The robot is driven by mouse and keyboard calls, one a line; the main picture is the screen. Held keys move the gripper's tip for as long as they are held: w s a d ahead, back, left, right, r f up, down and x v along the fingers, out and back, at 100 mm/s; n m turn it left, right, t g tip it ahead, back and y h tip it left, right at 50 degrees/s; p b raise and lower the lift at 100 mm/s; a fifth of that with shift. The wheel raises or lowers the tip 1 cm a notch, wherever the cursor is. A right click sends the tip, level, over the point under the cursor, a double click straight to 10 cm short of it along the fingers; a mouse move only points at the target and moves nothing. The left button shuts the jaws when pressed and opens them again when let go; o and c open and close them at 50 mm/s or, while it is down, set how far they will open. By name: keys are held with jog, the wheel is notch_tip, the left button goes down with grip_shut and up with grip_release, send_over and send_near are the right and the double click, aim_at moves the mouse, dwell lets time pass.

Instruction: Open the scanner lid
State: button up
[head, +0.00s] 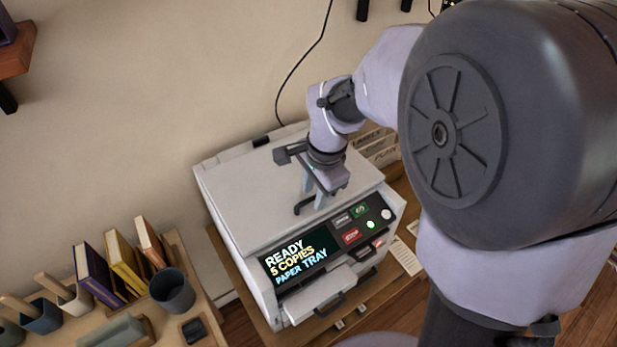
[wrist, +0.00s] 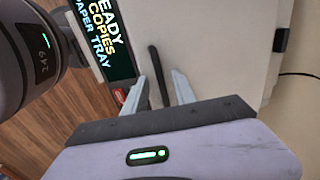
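The scanner lid (head: 255,185) is a pale flat cover lying closed on top of the white copier. A dark bar handle (head: 304,207) sits near its front edge, and it also shows in the wrist view (wrist: 158,77). My gripper (head: 314,199) points down over the front right part of the lid. In the wrist view its two pale fingers (wrist: 158,84) are apart, one on either side of the handle, with gaps showing. I cannot tell how far the fingertips are above the lid.
The copier's front panel has a lit display (head: 297,262) and several buttons, with a paper tray (head: 318,302) below. A side table at lower left holds books (head: 98,272) and a dark cup (head: 172,290). The wall (head: 180,90) stands close behind the copier.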

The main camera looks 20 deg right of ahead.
grip_shut()
dwell(1.3)
